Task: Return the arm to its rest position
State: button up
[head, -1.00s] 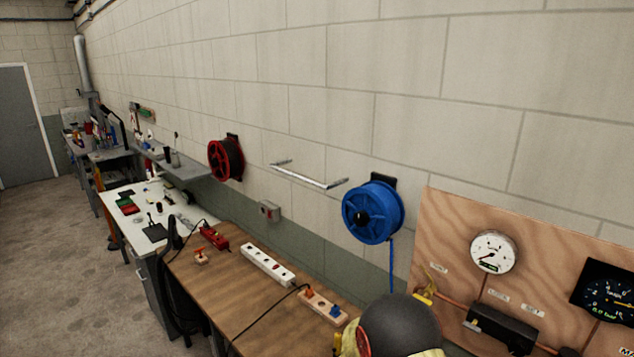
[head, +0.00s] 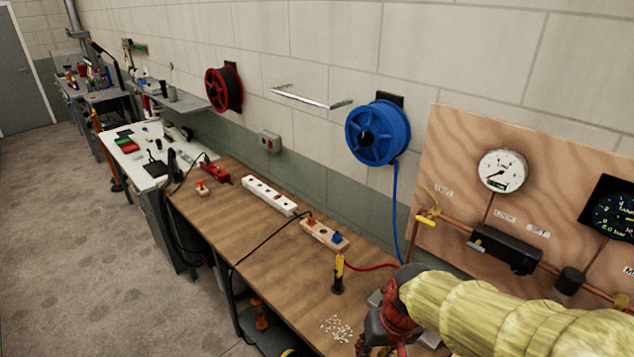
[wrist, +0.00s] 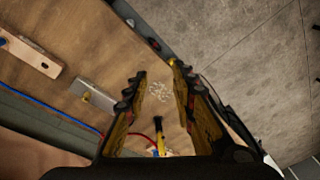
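My arm (head: 500,308), in a yellow quilted sleeve, reaches in from the lower right over the near end of the wooden bench. My gripper (head: 370,338) is at the left end of the sleeve, low in the head view and partly cut off by the frame's bottom. In the wrist view my gripper (wrist: 158,76) has its two dark and yellow fingers spread apart. Nothing is held between them; the bench top shows through the gap.
The wooden bench (head: 235,214) carries a power strip (head: 269,196), a wooden socket block (head: 324,235), a yellow-handled tool (head: 338,273) and scattered pale bits (head: 337,328). A gauge panel (head: 455,165) stands close behind my arm. Open floor (head: 90,240) lies left.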

jog(key=s+d+r+t+h+b, duration=0.1)
jog(key=s+d+r+t+b, duration=0.2)
jog(key=s+d+r+b, duration=0.2)
jog(key=s+d+b, duration=0.2)
jog(key=s+b, duration=0.1)
jog(key=s, duration=0.1)
jog(key=shift+m+t, duration=0.4)
